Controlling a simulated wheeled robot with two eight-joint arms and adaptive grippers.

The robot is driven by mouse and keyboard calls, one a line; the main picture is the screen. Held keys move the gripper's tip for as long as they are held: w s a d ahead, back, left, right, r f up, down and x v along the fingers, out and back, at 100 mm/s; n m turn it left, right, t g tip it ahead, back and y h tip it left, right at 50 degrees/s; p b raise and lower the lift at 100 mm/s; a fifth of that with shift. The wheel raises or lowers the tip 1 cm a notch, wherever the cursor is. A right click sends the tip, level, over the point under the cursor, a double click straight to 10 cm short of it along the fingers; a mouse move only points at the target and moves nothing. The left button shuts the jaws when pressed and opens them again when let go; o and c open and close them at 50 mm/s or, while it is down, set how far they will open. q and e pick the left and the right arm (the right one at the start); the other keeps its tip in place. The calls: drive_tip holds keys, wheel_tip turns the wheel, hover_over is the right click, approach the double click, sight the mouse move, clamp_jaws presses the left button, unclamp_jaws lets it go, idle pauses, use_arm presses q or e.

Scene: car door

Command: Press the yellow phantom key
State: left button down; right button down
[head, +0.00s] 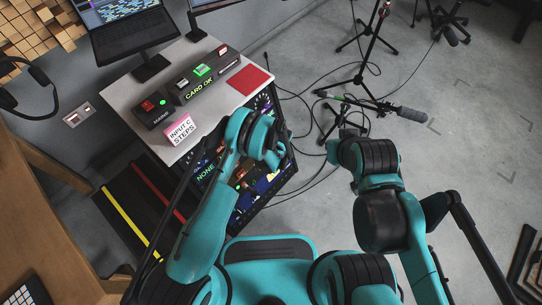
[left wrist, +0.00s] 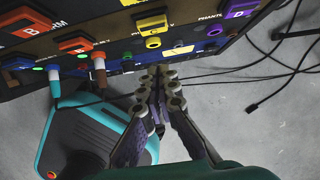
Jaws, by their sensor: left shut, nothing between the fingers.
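The yellow key (left wrist: 152,23) is on the dark panel at the top of the left wrist view, with a yellow round socket (left wrist: 153,43) just below it. My left gripper (left wrist: 160,72) is shut and empty. Its fingertips are just below the yellow key in the picture and appear apart from it.
A purple key (left wrist: 238,9) is to the right. Cables and stands cover the floor at right.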

use_arm(q)
drive_tip(key=w+a+f+b, duration=0.2)
drive_tip(key=w+a+f, duration=0.1)
drive_tip(key=f, duration=0.1)
drive_tip(key=shift+w+a, duration=0.1)
idle(0.3)
drive_tip(key=shift+w+a+f, duration=0.3)
drive_tip(key=shift+w+a, duration=0.3)
drive_tip(key=shift+a, duration=0.1)
